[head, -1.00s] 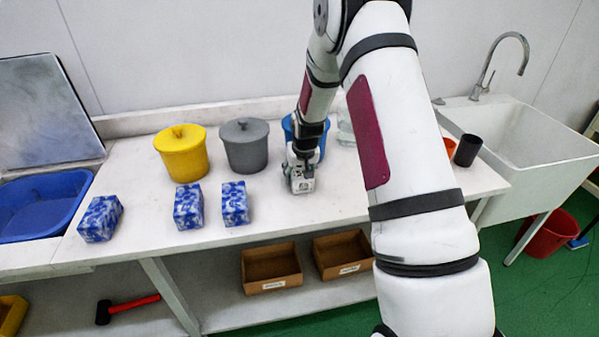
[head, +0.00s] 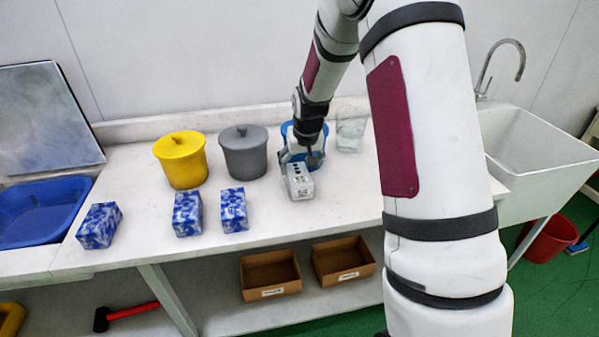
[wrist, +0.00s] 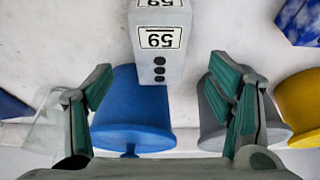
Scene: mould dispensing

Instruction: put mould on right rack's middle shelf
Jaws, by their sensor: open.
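The mould (head: 300,186) is a pale grey block standing on the white worktop, in front of the blue bucket. In the wrist view the mould (wrist: 160,45) shows black dots and a white label reading 59. My gripper (head: 304,154) is open, just behind and above the mould in the head view. In the wrist view the two green-padded fingers of my gripper (wrist: 162,72) are spread wide, with the mould centred between them and clear of both. No rack shows in either view.
Yellow (head: 181,160), grey (head: 244,152) and blue (head: 288,132) lidded buckets line the back of the worktop (head: 140,235). Several blue-white blocks (head: 187,214) stand left of the mould. A glass beaker (head: 350,135) is behind right. A sink (head: 535,150) is at right. Cardboard boxes (head: 270,276) sit on the shelf below.

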